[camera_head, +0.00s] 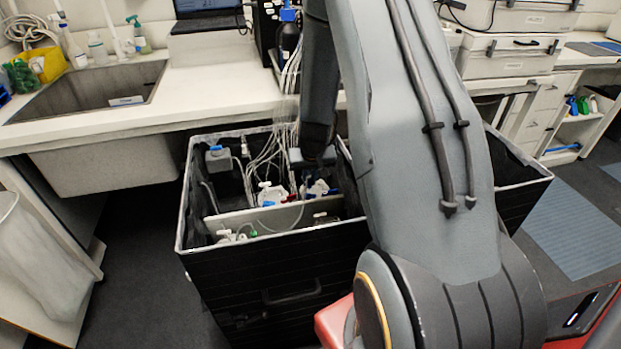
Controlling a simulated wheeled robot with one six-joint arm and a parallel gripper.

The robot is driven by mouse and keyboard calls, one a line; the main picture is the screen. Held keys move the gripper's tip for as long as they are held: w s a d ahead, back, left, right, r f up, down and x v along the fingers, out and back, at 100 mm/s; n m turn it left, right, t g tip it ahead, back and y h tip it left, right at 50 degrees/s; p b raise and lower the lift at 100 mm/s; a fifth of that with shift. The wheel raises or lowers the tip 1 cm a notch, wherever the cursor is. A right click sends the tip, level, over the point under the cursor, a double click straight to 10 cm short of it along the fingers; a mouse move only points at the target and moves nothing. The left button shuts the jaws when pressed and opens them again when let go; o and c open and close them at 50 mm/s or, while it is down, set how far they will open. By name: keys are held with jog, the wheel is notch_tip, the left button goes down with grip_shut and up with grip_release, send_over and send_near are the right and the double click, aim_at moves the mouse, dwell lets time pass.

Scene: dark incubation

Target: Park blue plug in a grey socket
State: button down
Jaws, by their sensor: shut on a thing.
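My gripper (309,172) is lowered into the open black crate (270,258), small and dark in this view. It is shut on a small bluish piece, which looks like the blue plug, with a thin clear tube curving below it; the fingertips are hard to make out. A grey block (296,157), possibly a grey socket, is close beside my gripper; I cannot tell whether they touch. Another grey block (218,163) with a blue top is at the crate's left inner wall. My arm hides the crate's right part.
Clear tubes (270,150) run down into the crate from a dark bottle (288,40) on the bench. White-capped vessels (269,194) stand inside, behind a pale divider (270,217). A sink (90,95) is at left. Floor (140,250) left of the crate is clear.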

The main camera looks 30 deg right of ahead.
notch_tip(320, 180, up, 12)
jog(key=p, duration=1.7)
dwell(0.4)
